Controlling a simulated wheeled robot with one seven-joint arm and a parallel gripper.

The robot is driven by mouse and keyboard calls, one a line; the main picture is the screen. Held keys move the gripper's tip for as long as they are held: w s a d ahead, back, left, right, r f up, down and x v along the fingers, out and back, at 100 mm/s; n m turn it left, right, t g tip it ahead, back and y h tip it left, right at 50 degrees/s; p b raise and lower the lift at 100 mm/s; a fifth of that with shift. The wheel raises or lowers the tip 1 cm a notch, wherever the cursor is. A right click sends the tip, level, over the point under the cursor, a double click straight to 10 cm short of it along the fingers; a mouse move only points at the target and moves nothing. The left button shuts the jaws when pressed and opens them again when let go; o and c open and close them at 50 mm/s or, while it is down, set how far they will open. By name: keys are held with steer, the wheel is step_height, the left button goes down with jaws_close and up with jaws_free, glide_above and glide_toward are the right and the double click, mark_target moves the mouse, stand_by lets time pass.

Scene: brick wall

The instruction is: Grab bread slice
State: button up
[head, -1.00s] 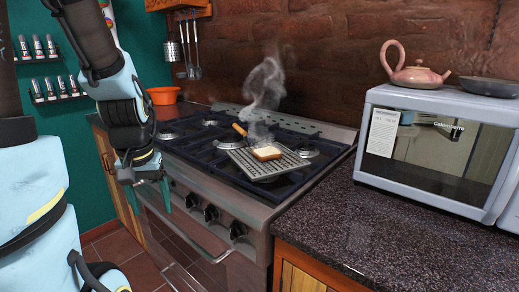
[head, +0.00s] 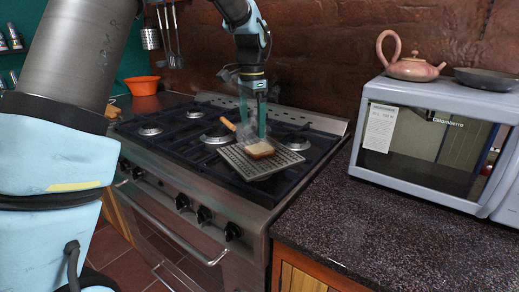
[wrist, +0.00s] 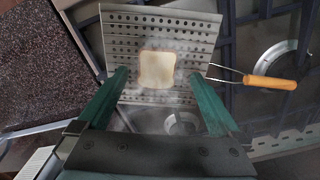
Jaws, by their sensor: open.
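The bread slice (head: 259,149) lies flat on a square perforated metal grill plate (head: 262,167) on the stove, with wisps of steam around it. In the wrist view the pale bread slice (wrist: 157,70) shows between and beyond the two fingertips, on the perforated plate (wrist: 190,28). My gripper (head: 253,132) is open and empty, pointing down above the plate near the bread. In the wrist view my gripper (wrist: 163,75) has one green finger on each side of the slice, with clear gaps. I cannot tell the exact height of the fingertips above the bread.
The plate's wire handle with a wooden grip (wrist: 270,82) sticks out over the burners. A grey microwave (head: 435,140) with a pink teapot (head: 408,66) stands on the speckled counter (head: 385,215) at right. An orange bowl (head: 142,85) is at back left.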

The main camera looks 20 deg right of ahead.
mark_target(253, 150)
steer(key=shift+s+a+f+p, duration=0.1)
steer(key=shift+f+p, duration=0.4)
steer(key=shift+f, duration=1.2)
steer(key=shift+s+f+p, duration=0.1)
steer(key=shift+f+p, duration=0.4)
steer(key=shift+f, duration=1.15)
